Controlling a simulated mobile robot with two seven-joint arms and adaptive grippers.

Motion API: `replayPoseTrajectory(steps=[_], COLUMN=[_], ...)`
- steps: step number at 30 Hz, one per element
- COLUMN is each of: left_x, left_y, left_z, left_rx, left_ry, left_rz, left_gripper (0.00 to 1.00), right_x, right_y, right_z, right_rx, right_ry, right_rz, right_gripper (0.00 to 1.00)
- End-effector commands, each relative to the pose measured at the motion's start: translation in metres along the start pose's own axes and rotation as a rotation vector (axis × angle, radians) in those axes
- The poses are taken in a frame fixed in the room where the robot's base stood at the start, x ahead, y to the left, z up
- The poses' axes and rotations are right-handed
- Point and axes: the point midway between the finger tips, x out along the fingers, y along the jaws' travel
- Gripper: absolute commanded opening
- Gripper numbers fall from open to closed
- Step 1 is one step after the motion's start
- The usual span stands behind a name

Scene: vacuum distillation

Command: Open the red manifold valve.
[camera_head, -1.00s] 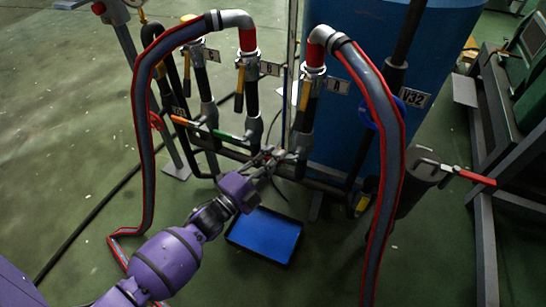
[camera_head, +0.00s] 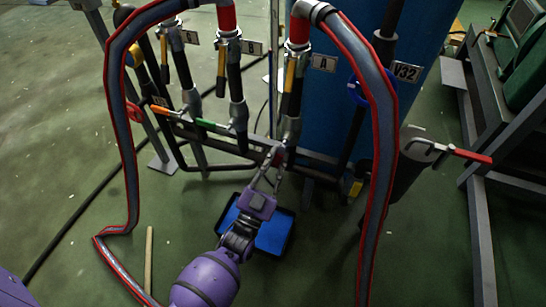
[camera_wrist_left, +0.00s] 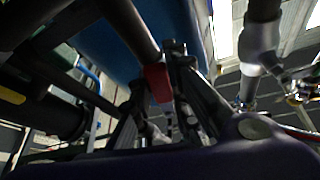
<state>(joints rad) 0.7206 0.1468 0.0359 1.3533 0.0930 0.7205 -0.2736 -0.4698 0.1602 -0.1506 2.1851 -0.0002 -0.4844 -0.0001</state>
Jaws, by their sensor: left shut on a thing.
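The red manifold valve handle (camera_head: 278,155) is on the black manifold pipe below the hose riser tagged A. My left gripper (camera_head: 273,167) reaches up to it from below, fingers shut on the handle. In the left wrist view the red handle (camera_wrist_left: 158,83) is between the fingers of my left gripper (camera_wrist_left: 158,95), close under a dark pipe. The handle is mostly hidden by the fingers in the head view, so its exact angle is hard to tell. My right gripper is not in view.
An orange handle (camera_head: 172,113) and a green handle (camera_head: 212,126) are to the left on the manifold. Red-edged hoses (camera_head: 124,120) (camera_head: 386,130) hang on both sides. A blue tray (camera_head: 275,234) lies on the floor below. A red lever (camera_head: 470,156) is far right.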

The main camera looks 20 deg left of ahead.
Motion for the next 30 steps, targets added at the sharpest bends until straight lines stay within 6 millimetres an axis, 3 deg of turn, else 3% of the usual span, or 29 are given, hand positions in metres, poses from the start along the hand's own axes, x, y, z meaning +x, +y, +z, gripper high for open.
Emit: replayPoseTrajectory(steps=[10, 26, 27, 30], left_x=[-0.0009, -0.0007, -0.0007, -0.0006], left_y=[0.0091, 0.0100, 0.0100, 0.0096], left_z=[0.0002, 0.0000, 0.0000, -0.0001], left_rx=[-0.122, -0.140, -0.140, -0.139], left_ry=[-0.002, -0.002, -0.002, -0.002], left_rz=[-0.047, -0.054, -0.054, -0.055], left_gripper=[0.00, 0.00, 0.20, 0.33], right_x=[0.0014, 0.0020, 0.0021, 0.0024], right_y=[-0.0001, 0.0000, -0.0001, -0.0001], right_z=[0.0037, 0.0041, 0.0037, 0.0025], right_rx=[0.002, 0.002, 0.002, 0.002], right_ry=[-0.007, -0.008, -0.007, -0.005], right_rz=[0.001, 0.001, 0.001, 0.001], right_gripper=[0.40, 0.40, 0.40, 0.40])
